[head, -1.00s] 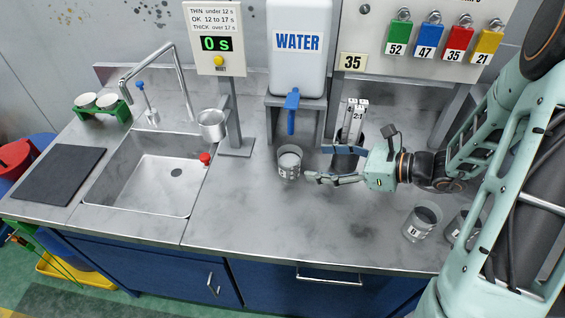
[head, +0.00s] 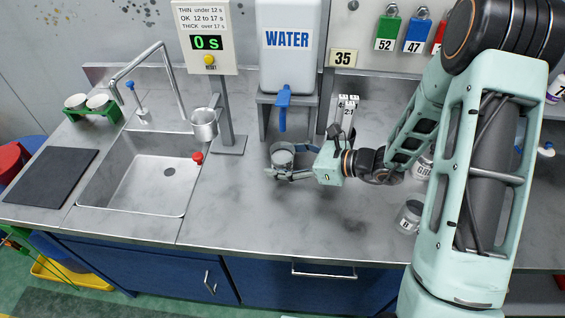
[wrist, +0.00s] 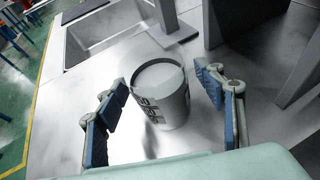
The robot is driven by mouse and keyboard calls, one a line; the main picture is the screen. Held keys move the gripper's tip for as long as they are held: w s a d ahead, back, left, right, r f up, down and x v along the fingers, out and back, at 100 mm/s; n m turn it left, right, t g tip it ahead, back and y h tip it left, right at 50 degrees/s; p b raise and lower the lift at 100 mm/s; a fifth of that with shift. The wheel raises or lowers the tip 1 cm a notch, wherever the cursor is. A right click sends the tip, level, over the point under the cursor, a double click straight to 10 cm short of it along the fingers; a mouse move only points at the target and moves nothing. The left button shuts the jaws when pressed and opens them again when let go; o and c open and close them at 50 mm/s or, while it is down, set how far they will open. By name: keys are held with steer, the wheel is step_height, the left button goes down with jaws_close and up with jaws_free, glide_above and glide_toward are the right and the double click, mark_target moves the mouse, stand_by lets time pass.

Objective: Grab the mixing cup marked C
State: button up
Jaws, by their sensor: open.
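A grey mixing cup (head: 282,155) with pale contents stands upright on the counter below the water tap. It also shows in the wrist view (wrist: 162,95), where its black label is sideways and I cannot read the letter. My gripper (head: 288,164) is low over the counter at this cup. In the wrist view my gripper (wrist: 162,88) is open, with one blue-padded finger on each side of the cup and gaps between pads and cup. Another labelled cup (head: 409,217) stands to the right, its letter too small to read.
The water tank (head: 291,72) with its blue tap (head: 283,105) stands behind the cup. A timer post (head: 227,115) and a metal dipping cup (head: 204,124) are to the left, next to the sink (head: 150,185). The front counter is clear.

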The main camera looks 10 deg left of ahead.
steer(key=c, duration=1.4)
steer(key=shift+c, duration=0.2)
steer(key=shift+r, duration=0.15)
